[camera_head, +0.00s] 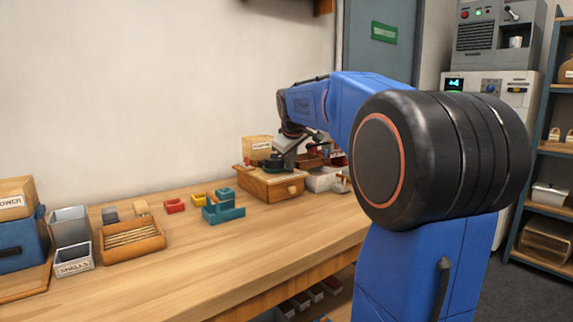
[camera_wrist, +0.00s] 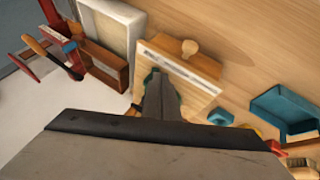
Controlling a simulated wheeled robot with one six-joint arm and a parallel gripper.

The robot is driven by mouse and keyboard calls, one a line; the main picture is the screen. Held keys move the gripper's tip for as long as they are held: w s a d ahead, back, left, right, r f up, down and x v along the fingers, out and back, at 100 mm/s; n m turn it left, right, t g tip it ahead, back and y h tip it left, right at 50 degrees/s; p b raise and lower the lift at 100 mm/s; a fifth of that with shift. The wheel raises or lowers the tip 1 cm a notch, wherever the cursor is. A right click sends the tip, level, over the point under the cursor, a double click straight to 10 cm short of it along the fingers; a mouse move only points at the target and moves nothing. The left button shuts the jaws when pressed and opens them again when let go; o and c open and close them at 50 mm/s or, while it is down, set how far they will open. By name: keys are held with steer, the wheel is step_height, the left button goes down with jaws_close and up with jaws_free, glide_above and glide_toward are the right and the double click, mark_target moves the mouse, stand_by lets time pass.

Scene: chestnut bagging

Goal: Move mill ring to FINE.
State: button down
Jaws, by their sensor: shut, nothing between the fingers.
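The mill (camera_head: 268,183) is a wooden box with a small front drawer and a round knob, on the bench near the wall. In the wrist view, the mill (camera_wrist: 207,64) shows its drawer front and knob from above. My gripper (camera_head: 284,158) is low over the mill's top. In the wrist view, my gripper (camera_wrist: 160,88) is shut, with nothing seen between its fingers. A dark ring-like part (camera_head: 271,164) shows on the mill's top beside my gripper; my gripper mostly hides it in the wrist view. I cannot read a FINE mark or tell the ring's setting.
A wooden tray (camera_head: 132,240) and a SHELLS bin (camera_head: 73,262) stand farther left. A pale tray (camera_head: 322,181) is close on the mill's right. The front bench is clear.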

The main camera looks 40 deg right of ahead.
steer(key=shift+d, duration=0.4)
steer(key=shift+w+d+r, duration=0.1)
steer(key=shift+d, duration=0.1)
stand_by(0.3)
